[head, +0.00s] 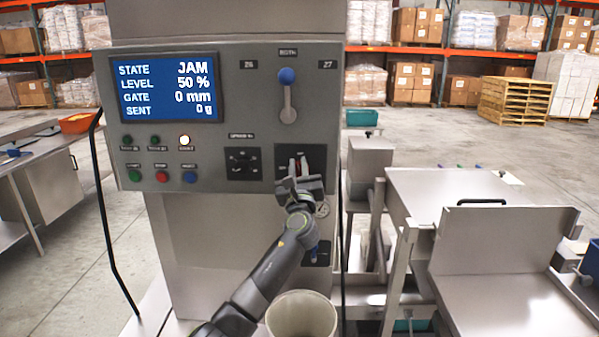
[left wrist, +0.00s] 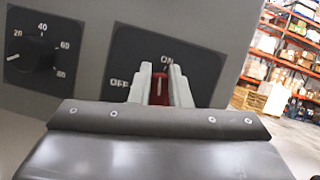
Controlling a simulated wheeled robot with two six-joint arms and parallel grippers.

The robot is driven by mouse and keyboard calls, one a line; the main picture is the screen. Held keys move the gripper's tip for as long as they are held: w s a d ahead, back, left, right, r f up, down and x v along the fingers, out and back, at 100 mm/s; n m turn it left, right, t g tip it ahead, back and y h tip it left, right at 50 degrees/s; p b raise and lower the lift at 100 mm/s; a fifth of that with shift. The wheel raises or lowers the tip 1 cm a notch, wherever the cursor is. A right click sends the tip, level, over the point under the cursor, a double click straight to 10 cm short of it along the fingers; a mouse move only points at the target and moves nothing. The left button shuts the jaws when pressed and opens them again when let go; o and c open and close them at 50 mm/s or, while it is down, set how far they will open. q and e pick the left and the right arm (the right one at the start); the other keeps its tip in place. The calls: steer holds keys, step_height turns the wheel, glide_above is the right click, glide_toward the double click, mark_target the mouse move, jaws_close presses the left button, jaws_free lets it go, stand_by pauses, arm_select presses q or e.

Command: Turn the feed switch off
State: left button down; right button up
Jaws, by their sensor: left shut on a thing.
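The feed switch is a red handle (left wrist: 159,90) on a dark plate (left wrist: 205,75) marked OFF at left and ON at top. Its handle stands roughly upright, pointing toward ON. My left gripper (left wrist: 158,85) is shut on the handle, one pale finger on each side, and the wrist hides the lower part of the plate. In the head view the same dark plate (head: 318,153) is at the lower right of the grey machine panel, with my left gripper (head: 300,168) in front of it. My right gripper is in neither view.
A pale bucket (head: 301,297) stands below; steel tables flank the machine.

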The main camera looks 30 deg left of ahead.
arm_select(q)
steer(key=shift+s+a+f+n+g+y+b, duration=0.2)
steer(key=shift+f+n+g+b, duration=0.7)
steer(key=shift+n, duration=2.25)
steer(key=shift+s+a+r+n+g+y+b, duration=0.1)
steer(key=shift+a+n+g+y+b, duration=0.15)
steer(key=shift+n+g, duration=2.2)
steer(key=shift+s+a+f+n+g+y+b, duration=0.1)
steer(key=shift+a+f+n+g+y+b, duration=0.3)
steer(key=shift+n, duration=3.5)
steer(key=shift+d+f+h, duration=0.1)
steer(key=shift+d+h, duration=0.1)
steer(key=shift+h, duration=0.05)
steer(key=c, duration=1.4)
jaws_free()
steer(key=shift+o, duration=0.2)
steer(key=shift+w, duration=0.1)
steer(key=shift+d, duration=0.1)
